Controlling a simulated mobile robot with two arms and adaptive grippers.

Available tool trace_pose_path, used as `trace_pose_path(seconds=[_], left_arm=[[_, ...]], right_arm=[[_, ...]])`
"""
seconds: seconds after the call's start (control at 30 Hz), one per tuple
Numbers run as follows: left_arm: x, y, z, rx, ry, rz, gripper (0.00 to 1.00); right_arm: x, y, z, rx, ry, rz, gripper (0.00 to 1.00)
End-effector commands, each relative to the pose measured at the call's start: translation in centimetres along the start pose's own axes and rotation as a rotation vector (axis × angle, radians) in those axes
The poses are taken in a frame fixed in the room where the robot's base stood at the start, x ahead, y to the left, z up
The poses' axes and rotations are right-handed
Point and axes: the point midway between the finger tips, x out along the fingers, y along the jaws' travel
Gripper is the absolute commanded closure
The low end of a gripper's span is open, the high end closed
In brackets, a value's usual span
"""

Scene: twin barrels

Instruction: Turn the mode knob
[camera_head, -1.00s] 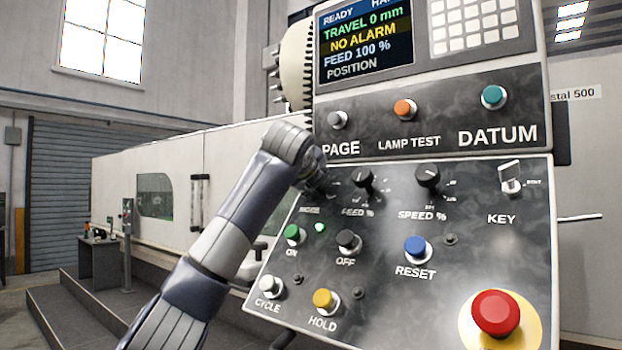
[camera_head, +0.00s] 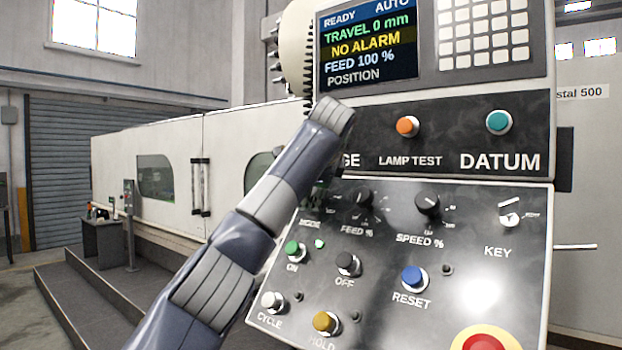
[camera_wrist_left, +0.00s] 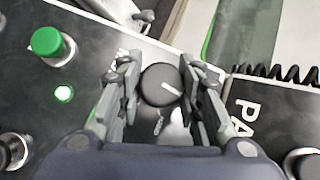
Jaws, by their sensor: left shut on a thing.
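The mode knob (camera_wrist_left: 162,86) is a dark round knob with a white pointer line, seen in the left wrist view. My left gripper (camera_wrist_left: 160,76) has one finger on each side of it and is shut on it. In the head view my left arm reaches up to the control panel (camera_head: 470,310), and the wrist hides the knob above the MODE label. The screen (camera_head: 366,48) reads READY, AUTO, TRAVEL 0 mm, NO ALARM and FEED 100 %. My right gripper is not in view.
Close by are the feed knob (camera_head: 359,198), the speed knob (camera_head: 428,204) and the green ON button (camera_head: 294,250). The key switch (camera_head: 509,213), blue RESET button (camera_head: 413,277) and red emergency button (camera_head: 486,343) are further right. The arm partly covers the PAGE label.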

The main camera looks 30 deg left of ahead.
Motion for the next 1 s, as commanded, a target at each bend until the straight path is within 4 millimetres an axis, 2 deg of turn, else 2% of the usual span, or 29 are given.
trace_pose_path(seconds=[0.03, 0.3, 0.87, 0.9, 1.0], left_arm=[[-0.4, -0.5, 0.1, -0.022, -0.002, 0.016, 0.91], [-0.2, -0.3, 0.0, -0.106, -0.010, 0.079, 0.91], [-0.1, -0.1, 0.0, -0.131, -0.012, 0.098, 0.91], [-0.1, -0.1, 0.0, -0.131, -0.012, 0.098, 0.65], [0.0, -0.1, 0.0, -0.131, -0.012, 0.098, 0.46]], right_arm=[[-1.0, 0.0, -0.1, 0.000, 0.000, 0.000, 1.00], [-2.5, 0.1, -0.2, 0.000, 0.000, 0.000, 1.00], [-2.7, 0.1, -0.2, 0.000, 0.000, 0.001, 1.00], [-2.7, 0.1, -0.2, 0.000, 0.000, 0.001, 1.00], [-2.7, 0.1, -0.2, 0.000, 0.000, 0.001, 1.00]])
